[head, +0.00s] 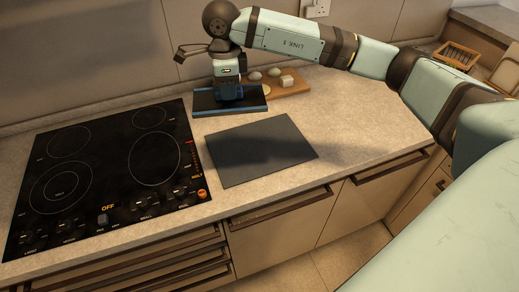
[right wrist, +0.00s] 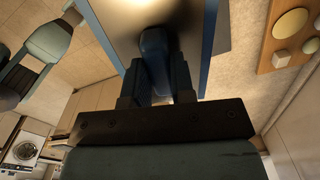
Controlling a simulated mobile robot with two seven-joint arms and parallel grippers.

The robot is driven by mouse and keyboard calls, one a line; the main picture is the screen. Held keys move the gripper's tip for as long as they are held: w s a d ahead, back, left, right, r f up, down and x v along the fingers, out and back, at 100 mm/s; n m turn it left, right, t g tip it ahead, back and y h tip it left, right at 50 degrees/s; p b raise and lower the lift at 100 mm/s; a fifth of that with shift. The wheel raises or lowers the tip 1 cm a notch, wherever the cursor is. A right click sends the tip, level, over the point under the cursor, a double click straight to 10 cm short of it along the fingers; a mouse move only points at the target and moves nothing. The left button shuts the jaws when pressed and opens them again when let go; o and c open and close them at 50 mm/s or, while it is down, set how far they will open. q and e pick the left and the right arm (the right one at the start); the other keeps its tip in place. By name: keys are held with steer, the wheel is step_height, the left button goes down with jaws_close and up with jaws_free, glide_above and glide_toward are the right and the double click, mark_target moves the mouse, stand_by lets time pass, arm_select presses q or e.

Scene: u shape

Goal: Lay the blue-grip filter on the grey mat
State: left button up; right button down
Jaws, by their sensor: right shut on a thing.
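The grey mat (head: 258,150) lies flat and bare on the counter, right of the hob, in the head view. The blue-grip filter (head: 255,101) is a dark flat panel with a blue front edge, just behind the mat. My right gripper (head: 230,92) reaches down over the filter and is shut on its blue grip (right wrist: 153,45), which shows between the fingers in the right wrist view. The fingers hide part of the grip. I cannot tell whether the filter touches the counter. My left gripper is not in view.
A black hob (head: 105,175) fills the counter to the left. A wooden board (head: 290,86) with several small items stands behind and right of the filter. Bare counter (head: 350,130) lies right of the mat. A dish rack (head: 458,55) stands at the far right.

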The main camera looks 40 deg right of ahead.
mark_target(249, 86)
steer(key=d+m+b, duration=0.1)
steer(key=d+m, duration=0.1)
steer(key=m, duration=0.2)
steer(key=w+d+f+m+b, duration=0.1)
steer(key=d+m, duration=0.1)
steer(key=m, duration=0.3)
steer(key=d+f+m+b, duration=0.1)
steer(key=d+m, duration=0.1)
steer(key=m, duration=0.2)
steer(key=shift+w+f, duration=0.25)
steer(key=shift+d+f+m, duration=0.2)
steer(key=shift+d+m, duration=0.2)
steer(key=shift+m, duration=0.5)
step_height(249, 86, down, 19)
steer(key=shift+f+p, duration=0.1)
steer(key=shift+p, duration=0.75)
steer(key=shift+f, duration=0.3)
steer(key=shift+f, duration=0.15)
steer(key=c, duration=1)
jaws_free()
steer(key=shift+o, duration=0.2)
